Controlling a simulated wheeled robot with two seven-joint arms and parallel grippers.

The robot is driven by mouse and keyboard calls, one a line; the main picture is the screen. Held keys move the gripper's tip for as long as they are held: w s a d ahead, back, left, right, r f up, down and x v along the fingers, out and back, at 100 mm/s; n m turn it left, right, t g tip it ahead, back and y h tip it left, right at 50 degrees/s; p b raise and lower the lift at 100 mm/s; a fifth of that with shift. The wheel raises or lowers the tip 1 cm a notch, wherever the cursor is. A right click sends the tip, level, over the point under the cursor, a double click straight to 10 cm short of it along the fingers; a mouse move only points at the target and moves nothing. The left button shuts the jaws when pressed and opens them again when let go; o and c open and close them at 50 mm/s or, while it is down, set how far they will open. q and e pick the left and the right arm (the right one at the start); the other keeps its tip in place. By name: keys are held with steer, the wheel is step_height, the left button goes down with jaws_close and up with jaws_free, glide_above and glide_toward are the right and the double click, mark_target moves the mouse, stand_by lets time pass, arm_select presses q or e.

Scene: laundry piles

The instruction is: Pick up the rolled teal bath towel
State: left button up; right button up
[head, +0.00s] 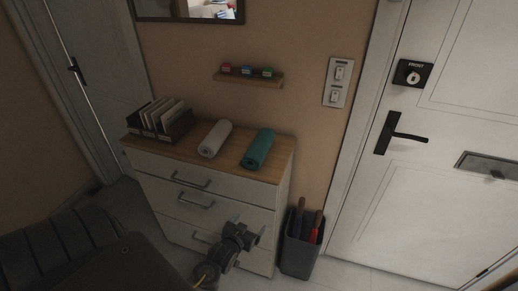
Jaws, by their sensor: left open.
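The rolled teal bath towel (259,148) lies on the wooden top of a white dresser (264,172), near its right end. A rolled white-grey towel (215,138) lies to its left, apart from it. My left gripper (250,229) is in front of the dresser's drawers, lower in the picture than the teal towel and well apart from it. Its fingers are spread and nothing shows between them. My right gripper is not in the picture.
A dark organizer with upright folders (160,120) stands at the dresser's left end. A small shelf (248,79) with several coloured items hangs above. A dark bin with umbrellas (301,243) stands on the floor right of the dresser, beside a white door (430,190).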

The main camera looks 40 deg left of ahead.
mark_target(250, 162)
arm_select(q)
steer(key=w+a+r+n+t+y+p, duration=0.1)
steer(key=a+r+t, duration=0.1)
steer(key=r, duration=0.8)
steer(key=a+r+n+t+y, duration=0.1)
steer(key=a+r+t+y, duration=0.15)
steer(key=r, duration=0.85)
steer(key=shift+g+h, duration=0.35)
steer(key=shift+h, duration=0.1)
steer(key=p+x, duration=0.1)
steer(key=x, duration=0.5)
steer(key=shift+f, duration=0.15)
steer(key=shift+w, duration=0.1)
steer(key=x, duration=0.1)
steer(key=p+x, duration=0.1)
steer(key=x, duration=0.1)
steer(key=p+x, duration=0.1)
steer(key=shift+w+d, duration=0.2)
steer(key=shift+w, duration=0.3)
steer(key=shift+c, duration=0.4)
steer(key=c, duration=1.2)
